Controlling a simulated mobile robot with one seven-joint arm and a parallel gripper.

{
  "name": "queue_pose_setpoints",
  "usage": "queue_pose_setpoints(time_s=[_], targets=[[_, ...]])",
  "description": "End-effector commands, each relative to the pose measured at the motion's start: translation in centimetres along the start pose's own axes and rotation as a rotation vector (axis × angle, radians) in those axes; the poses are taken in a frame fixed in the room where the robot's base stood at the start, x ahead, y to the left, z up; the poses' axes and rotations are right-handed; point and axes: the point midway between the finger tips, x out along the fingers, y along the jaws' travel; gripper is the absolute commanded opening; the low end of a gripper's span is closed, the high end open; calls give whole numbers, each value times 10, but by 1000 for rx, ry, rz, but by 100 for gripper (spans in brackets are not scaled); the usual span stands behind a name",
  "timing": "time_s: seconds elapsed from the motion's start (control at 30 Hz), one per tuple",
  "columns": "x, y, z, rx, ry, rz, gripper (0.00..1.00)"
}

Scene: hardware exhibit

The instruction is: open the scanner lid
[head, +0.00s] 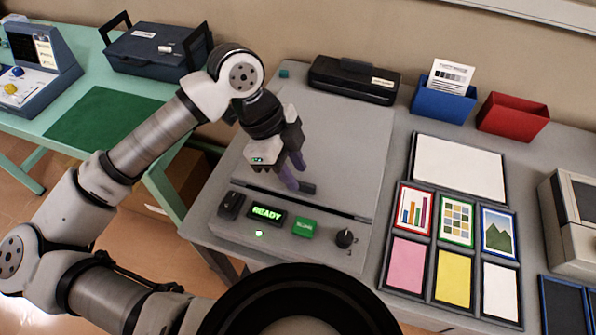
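The scanner (349,261) is a grey unit on the table, with its controls along the front. Its large grey lid (345,150) looks flat and closed. A small dark tab (307,187) sits at the lid's front edge. My gripper (293,176) points down over the front left part of the lid, with its purple fingertips right beside the tab. I cannot tell whether the fingers touch the tab or how far apart they are. My gripper and wrist hide part of the lid.
A lit READY display (266,213), a green button (305,229) and a black knob (344,238) line the scanner's front. A black device (354,80) stands behind the lid. Framed cards (450,222) lie to the right. Blue (443,104) and red (513,117) bins stand behind them.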

Motion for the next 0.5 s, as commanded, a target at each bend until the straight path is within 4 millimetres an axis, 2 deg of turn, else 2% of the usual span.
queue_pose_setpoints(time_s=[0.2, 0.5], targets=[[22, 0, 0, 0, 2, 0, 31], [26, 0, 0, 0, 0, 0, 31]])
